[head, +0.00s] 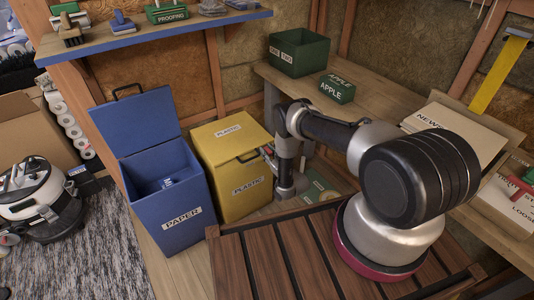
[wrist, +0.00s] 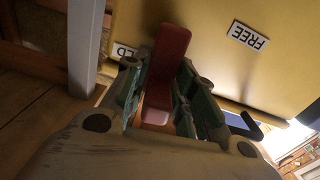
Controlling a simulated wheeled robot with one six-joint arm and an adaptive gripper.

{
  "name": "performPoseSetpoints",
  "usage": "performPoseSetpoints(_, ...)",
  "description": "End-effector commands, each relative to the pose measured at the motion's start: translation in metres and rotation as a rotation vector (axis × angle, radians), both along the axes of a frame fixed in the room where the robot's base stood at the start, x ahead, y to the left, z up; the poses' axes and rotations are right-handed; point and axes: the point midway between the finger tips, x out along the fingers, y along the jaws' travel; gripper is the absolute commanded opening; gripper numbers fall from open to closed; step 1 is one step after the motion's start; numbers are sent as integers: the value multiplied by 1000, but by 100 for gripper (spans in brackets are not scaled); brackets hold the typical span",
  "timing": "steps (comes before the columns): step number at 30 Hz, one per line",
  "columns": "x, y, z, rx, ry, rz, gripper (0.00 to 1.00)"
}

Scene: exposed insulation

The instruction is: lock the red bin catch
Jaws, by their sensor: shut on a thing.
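The red catch (wrist: 168,55) is a bar on the side of the yellow bin, which fills the upper part of the wrist view (wrist: 215,60). My gripper (wrist: 160,88) is shut on the catch, one green-padded finger on each side. The catch's far end lies beside a partly hidden white label ending in "ED" (wrist: 123,52). A "FREE" label (wrist: 248,36) is farther right, clear of the catch. In the head view the yellow bin (head: 228,165) has its lid down, and my gripper (head: 268,155) is at its right side. The catch cannot be made out there.
A blue paper bin (head: 165,205) with its lid raised stands left of the yellow bin. A wooden slatted surface (head: 285,262) is in front. A workbench (head: 375,105) with a green box (head: 300,55) runs behind my arm. A blue-edged shelf (head: 150,40) is at upper left.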

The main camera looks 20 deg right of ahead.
Motion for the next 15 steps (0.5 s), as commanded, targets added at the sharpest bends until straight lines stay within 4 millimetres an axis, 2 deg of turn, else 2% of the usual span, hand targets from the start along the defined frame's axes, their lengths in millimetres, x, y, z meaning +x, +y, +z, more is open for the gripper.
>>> performPoseSetpoints(7,-1,-1,-1,1,4,-1,2)
performPoseSetpoints(8,-1,-1,-1,1,4,-1,28)
performPoseSetpoints(9,-1,-1,-2,0,4,-1,35)
performPoseSetpoints(11,-1,-1,-1,0,4,-1,46)
performPoseSetpoints(15,-1,0,-1,-1,2,-1,48)
